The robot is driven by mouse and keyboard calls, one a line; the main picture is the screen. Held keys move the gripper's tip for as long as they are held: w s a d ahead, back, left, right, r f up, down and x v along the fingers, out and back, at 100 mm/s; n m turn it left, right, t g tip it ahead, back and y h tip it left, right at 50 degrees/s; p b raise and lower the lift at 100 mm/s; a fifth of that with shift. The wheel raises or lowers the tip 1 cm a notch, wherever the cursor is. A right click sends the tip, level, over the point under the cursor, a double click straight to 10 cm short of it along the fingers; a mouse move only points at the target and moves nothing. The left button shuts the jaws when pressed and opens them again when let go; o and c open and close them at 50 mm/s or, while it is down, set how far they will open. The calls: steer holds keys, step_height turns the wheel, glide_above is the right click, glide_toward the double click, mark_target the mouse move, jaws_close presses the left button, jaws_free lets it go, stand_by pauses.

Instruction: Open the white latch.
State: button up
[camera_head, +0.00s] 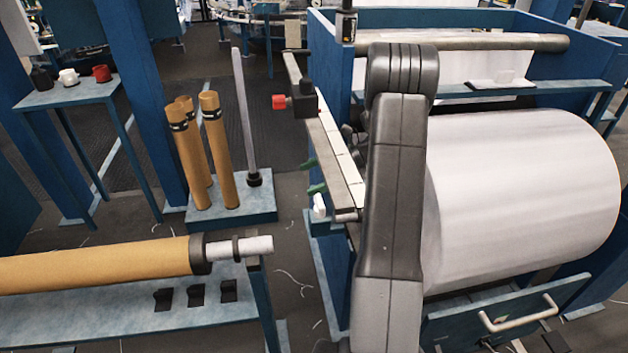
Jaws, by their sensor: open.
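A small white piece (319,205), which looks like the white latch, sits at the lower left corner of the loom, beside the near end of the pale slanted rail (338,160). It is too small to tell whether it is open or closed. My arm rises through the middle of the picture, to the right of this piece and apart from it in the picture. My gripper cannot be made out; the arm hides what lies behind it.
Two green tabs (316,188) and a red-tipped black block (303,101) are on the rail. A large white roll (530,195) fills the right. A blue drawer (460,328) is below. Brown tubes (217,140) stand left. Some floor (292,220) is open between.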

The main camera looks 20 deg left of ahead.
mark_target(320, 200)
step_height(320, 200, down, 10)
steer(key=shift+f+b, duration=0.1)
steer(key=shift+b, duration=0.6)
steer(key=shift+m+t, duration=0.3)
steer(key=shift+r, duration=0.2)
